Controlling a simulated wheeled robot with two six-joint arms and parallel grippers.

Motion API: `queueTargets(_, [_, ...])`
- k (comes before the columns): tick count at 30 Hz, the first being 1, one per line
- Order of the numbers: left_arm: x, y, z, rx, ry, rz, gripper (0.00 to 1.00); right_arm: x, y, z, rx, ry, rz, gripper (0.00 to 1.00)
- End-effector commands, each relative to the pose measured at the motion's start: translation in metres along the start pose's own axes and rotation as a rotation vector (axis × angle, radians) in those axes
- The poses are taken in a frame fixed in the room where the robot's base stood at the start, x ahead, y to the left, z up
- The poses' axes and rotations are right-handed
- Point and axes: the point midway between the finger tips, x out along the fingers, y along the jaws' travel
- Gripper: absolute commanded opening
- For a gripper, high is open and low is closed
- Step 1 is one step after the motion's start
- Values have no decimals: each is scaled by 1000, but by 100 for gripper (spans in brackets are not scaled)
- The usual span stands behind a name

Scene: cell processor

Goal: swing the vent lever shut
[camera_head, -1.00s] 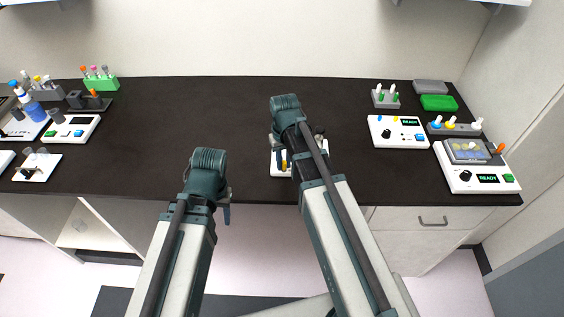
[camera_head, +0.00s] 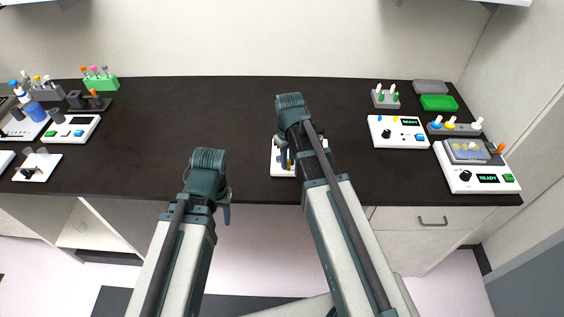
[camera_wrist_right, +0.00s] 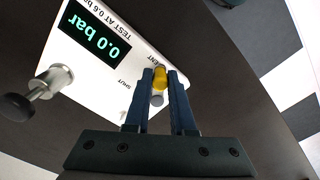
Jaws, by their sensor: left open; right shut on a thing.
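The vent lever has a yellow handle (camera_wrist_right: 160,77) and a grey round part beside it, on a white panel (camera_wrist_right: 88,58) in the right wrist view. My right gripper (camera_wrist_right: 163,73) has its two blue fingers on either side of the yellow handle, closed on it. The words SHUT and VENT are printed near the lever. In the head view the panel (camera_head: 277,157) is mostly hidden behind my right gripper (camera_head: 286,150) and forearm. My left gripper (camera_head: 226,208) is open and empty, in front of the table edge.
The panel's display (camera_wrist_right: 94,39) reads 0.0 bar, and a black-knobbed metal fitting (camera_wrist_right: 38,90) sticks out beside it. Other devices stand at the table's left and right, including a white READY unit (camera_head: 398,132). The table between is clear.

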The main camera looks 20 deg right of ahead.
Motion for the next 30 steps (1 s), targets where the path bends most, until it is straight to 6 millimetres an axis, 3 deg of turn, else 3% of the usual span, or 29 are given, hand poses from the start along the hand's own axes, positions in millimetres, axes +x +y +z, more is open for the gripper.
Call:
queueTargets(6, [0,0,0,0,0,0,51,0,1,0,-15,0,0,0])
queueTargets(15, [0,0,0,0,0,0,51,0,14,-2,-272,0,0,0])
queueTargets(25, [0,0,0,0,0,0,51,0,15,-3,-303,1,0,0])
queueTargets(30, [0,0,0,0,0,0,51,0,22,-7,-449,1,0,0])
